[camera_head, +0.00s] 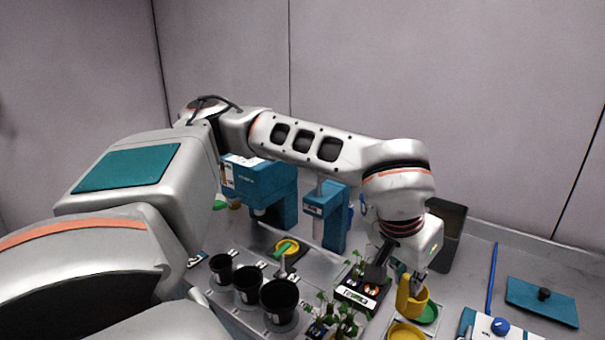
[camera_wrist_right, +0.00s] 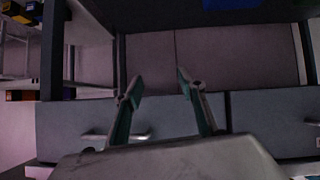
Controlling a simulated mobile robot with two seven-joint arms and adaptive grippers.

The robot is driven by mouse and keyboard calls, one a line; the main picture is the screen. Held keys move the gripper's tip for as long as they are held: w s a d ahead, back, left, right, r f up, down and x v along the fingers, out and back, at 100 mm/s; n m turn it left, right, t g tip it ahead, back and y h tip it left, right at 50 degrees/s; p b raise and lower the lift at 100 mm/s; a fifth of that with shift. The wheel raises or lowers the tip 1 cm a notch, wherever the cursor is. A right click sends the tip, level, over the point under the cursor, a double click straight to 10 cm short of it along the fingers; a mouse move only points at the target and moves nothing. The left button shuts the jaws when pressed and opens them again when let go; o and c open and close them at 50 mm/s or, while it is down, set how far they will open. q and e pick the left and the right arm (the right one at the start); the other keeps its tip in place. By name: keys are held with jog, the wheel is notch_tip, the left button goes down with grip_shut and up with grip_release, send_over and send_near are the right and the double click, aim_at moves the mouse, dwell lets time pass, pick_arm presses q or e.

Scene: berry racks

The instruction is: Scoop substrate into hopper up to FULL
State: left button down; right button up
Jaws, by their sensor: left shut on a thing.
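My left gripper (camera_head: 418,274) is at the right of the head view, its fingers pointing down. It is shut on a yellow scoop-like cup (camera_head: 411,298), held above a yellow round dish (camera_head: 404,332) and a green round dish (camera_head: 430,313). Whether the cup holds substrate cannot be seen. A dark, tall box (camera_head: 449,232) stands behind my left wrist, partly hidden; I cannot tell whether it is the hopper. No FULL mark is readable. My right gripper (camera_wrist_right: 160,92) is open and empty in the right wrist view, facing grey drawer fronts.
Three black pots (camera_head: 247,284) stand in a row on the bench, beside small plants (camera_head: 335,316). Teal machines (camera_head: 325,214) stand behind them. A teal board (camera_head: 541,301) and a blue rod (camera_head: 491,276) lie at the right. Grey bench between them is clear.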

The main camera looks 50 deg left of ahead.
dwell(0.7)
pick_arm(q)
jog(key=w+a+r+n+g+y+p, duration=0.15)
jog(key=w+a+r+n, duration=0.35)
jog(key=w, duration=1)
jog(key=w+a+r+n+t+y+p, duration=0.1)
jog(key=w+a+r+n+y+p, duration=0.15)
jog(key=w+a+r, duration=0.95)
jog(key=w+d+f, duration=0.2)
jog(key=f, duration=0.8)
jog(key=w+d+f+h, duration=0.1)
jog(key=w+d+f, duration=0.1)
jog(key=f, duration=0.8)
jog(key=shift+f+n+p, duration=0.3)
jog(key=shift+n+p, duration=0.05)
jog(key=shift+p, duration=0.1)
pick_arm(e)
jog(key=shift+s+d+r+h, duration=0.2)
jog(key=shift+s+d+r, duration=0.1)
jog(key=shift+d+r, duration=0.2)
jog(key=shift+s+d+r+h, duration=0.2)
jog(key=shift+s+d+r, duration=0.1)
jog(key=shift+d+r, duration=0.2)
pick_arm(q)
jog(key=shift+d+g, duration=0.1)
jog(key=shift+g, duration=0.15)
pick_arm(e)
jog(key=shift+d+f, duration=0.1)
jog(key=shift+d, duration=0.1)
